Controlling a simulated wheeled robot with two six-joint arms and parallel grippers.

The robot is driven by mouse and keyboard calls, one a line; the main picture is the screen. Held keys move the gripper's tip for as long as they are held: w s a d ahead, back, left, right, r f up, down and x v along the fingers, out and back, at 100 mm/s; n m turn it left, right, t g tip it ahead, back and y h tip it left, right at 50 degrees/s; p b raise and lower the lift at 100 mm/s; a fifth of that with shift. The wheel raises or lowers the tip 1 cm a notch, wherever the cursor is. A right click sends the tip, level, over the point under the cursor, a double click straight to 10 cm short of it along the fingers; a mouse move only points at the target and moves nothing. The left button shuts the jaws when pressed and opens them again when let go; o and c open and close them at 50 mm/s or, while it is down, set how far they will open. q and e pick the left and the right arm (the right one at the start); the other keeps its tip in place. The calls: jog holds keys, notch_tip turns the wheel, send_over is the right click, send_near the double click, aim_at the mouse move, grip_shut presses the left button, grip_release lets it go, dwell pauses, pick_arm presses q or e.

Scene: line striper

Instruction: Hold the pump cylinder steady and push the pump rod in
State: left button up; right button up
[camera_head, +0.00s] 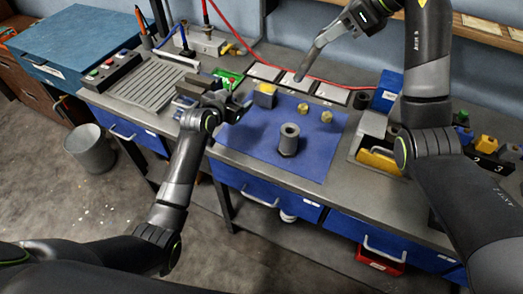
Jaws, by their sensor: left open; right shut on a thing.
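The pump cylinder (289,140) is a short dark grey tube with a hole in its top. It stands upright on the blue mat (312,172). My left gripper (240,106) is open, above the mat's left part, up and left of the cylinder and apart from it. My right gripper (337,32) is high at the back and shut on a long grey piece (311,58), which looks like the pump rod. The piece hangs tilted down to the left, its lower end near the back of the bench and well away from the cylinder.
A yellow and grey block (265,95) and two brass pieces (326,116) sit behind the cylinder. White-topped tiles line the back. A grey bin with a yellow item (378,160) stands to the right. The mat's front is clear.

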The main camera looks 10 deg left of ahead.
pick_arm(q)
jog(key=s+d+f+m+g+h, duration=0.2)
jog(key=s+d+f+h, duration=0.15)
jog(key=s+d, duration=0.3)
jog(key=m+g+h, duration=0.1)
jog(key=h, duration=0.1)
send_near(283, 144)
jog(key=shift+w+d+f+y, duration=0.1)
jog(key=shift+w+d+y, duration=0.15)
jog(key=shift+w+d, duration=0.1)
jog(key=shift+d+m, duration=0.15)
jog(key=shift+m, duration=0.15)
jog(key=x, duration=1.1)
jog(key=shift+w+d+f, duration=0.15)
jog(key=shift+w, duration=0.15)
grip_shut()
